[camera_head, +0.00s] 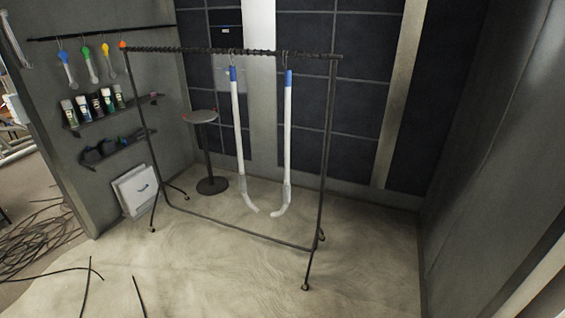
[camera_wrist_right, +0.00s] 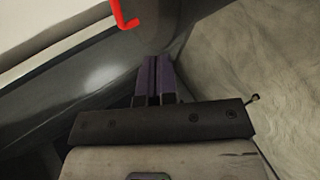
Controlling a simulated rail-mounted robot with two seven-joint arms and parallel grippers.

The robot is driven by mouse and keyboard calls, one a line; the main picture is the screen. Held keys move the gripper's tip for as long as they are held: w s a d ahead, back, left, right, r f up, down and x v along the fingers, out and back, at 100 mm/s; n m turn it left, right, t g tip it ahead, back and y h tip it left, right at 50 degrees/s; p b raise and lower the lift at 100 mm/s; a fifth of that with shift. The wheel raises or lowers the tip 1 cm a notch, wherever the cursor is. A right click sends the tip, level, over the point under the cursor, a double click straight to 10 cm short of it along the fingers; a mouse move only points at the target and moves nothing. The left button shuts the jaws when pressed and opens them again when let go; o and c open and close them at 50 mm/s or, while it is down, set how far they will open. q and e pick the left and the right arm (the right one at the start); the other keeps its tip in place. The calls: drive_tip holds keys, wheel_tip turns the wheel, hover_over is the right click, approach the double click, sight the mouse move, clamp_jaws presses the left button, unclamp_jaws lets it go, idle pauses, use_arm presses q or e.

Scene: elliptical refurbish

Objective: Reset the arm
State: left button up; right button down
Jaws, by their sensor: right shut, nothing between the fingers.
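My right gripper (camera_wrist_right: 154,80) shows in the right wrist view, with its two dark fingers pressed together and nothing between them. It points toward a smooth dark grey surface, and I cannot tell how far apart they are. Neither gripper shows in the head view. My left gripper is in no view. The head view holds a black wheeled rack (camera_head: 325,150) with two white sticks with blue tops, a left one (camera_head: 238,120) and a right one (camera_head: 287,130), hanging from its bar by hooks.
Wall shelves (camera_head: 115,109) with bottles are at left, and a white panel (camera_head: 135,191) leans below. Cables (camera_head: 40,235) lie on the left floor. A red hook-shaped piece (camera_wrist_right: 124,16) shows in the wrist view. The front floor is mostly clear.

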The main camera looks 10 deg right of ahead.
drive_tip(key=w+a+r+n+t+y, duration=0.1)
drive_tip(key=w+a+r+n+y, duration=0.3)
drive_tip(key=w+a+r+y, duration=0.3)
drive_tip(key=w+a+r+t+y, duration=0.1)
drive_tip(key=a+r+t+y, duration=0.1)
drive_tip(key=r, duration=0.5)
drive_tip(key=w+a+r+t+y, duration=0.1)
drive_tip(key=r+t, duration=0.1)
drive_tip(key=r, duration=0.5)
drive_tip(key=s+d+r+m+t+y, duration=0.1)
drive_tip(key=s+d+r, duration=0.2)
drive_tip(key=s+r, duration=0.25)
drive_tip(key=s+d+r+m+t+y, duration=0.1)
drive_tip(key=s+d+r+y, duration=0.2)
drive_tip(key=s, duration=0.4)
drive_tip(key=s+d+f+g+h, duration=0.1)
drive_tip(key=s+d+f+g, duration=0.15)
drive_tip(key=s, duration=0.45)
drive_tip(key=s+d+f+g+h, duration=0.1)
drive_tip(key=s+f, duration=0.3)
drive_tip(key=s, duration=0.3)
wheel_tip(320, 180, up, 18)
drive_tip(key=p, duration=1.8)
drive_tip(key=shift+w+a+f, duration=0.15)
drive_tip(key=shift+w+a, duration=0.1)
drive_tip(key=shift+a, duration=0.05)
